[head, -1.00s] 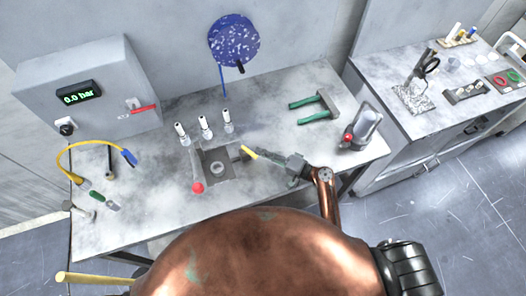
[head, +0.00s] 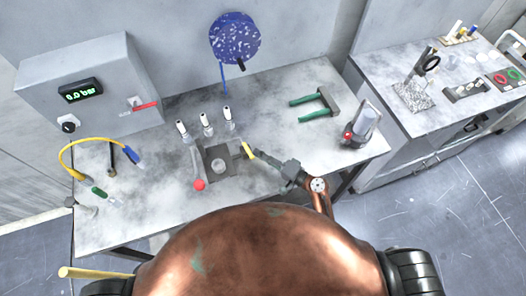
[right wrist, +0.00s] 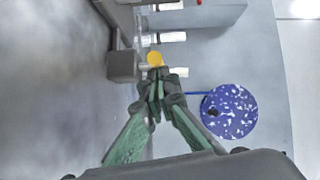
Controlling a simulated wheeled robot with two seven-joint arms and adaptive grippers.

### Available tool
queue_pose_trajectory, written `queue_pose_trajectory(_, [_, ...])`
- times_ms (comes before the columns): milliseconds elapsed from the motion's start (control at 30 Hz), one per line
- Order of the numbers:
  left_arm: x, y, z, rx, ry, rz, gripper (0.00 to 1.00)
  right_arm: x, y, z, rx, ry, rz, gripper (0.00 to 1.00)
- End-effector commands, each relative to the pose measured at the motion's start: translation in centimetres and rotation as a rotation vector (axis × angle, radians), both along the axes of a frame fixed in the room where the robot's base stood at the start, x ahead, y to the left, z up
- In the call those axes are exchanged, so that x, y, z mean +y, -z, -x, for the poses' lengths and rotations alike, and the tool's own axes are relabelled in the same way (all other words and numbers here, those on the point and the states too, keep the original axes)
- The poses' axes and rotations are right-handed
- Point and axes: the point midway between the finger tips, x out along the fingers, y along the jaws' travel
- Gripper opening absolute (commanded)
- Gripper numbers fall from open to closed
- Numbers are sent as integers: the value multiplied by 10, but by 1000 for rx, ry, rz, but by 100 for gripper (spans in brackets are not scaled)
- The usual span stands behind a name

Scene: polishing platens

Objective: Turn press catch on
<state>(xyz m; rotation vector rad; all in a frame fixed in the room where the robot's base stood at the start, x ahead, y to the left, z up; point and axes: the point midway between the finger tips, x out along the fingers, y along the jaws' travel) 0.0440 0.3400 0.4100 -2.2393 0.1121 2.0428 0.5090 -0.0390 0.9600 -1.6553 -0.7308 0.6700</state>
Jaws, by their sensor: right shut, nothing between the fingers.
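The press has a grey plate (head: 219,153) with a round grey piece in its middle, and a lever with a red knob (head: 199,185) on its left. The catch, with a yellow handle (head: 248,150), is on the plate's right side. In the right wrist view the yellow end (right wrist: 155,58) shows beside a grey block (right wrist: 122,66). My right gripper (head: 263,160) is shut and empty, its tips at or very close to the yellow handle. In the right wrist view its fingertips (right wrist: 158,80) are together just below the yellow end; contact is unclear. My left gripper is out of view.
A grey box (head: 88,88) with a green display is at the back left. A yellow hose (head: 85,142) is at the left.

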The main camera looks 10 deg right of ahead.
Motion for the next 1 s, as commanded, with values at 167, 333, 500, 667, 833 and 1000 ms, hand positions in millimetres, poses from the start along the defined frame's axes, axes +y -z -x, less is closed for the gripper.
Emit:
queue_pose_trajectory(167, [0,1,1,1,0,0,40,5,0,6,-1,-1,1,0])
queue_pose_trajectory(333, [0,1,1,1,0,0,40,10,0,9,0,-2,0,0])
queue_pose_trajectory(500, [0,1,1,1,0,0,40,12,0,11,2,-5,-1,0])
queue_pose_trajectory(667, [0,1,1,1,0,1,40,14,1,12,2,-8,-3,0])
queue_pose_trajectory(833, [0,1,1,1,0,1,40,16,1,13,4,-12,-3,0])
queue_pose_trajectory(1000, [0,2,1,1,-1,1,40,15,1,13,4,-12,-3,0])
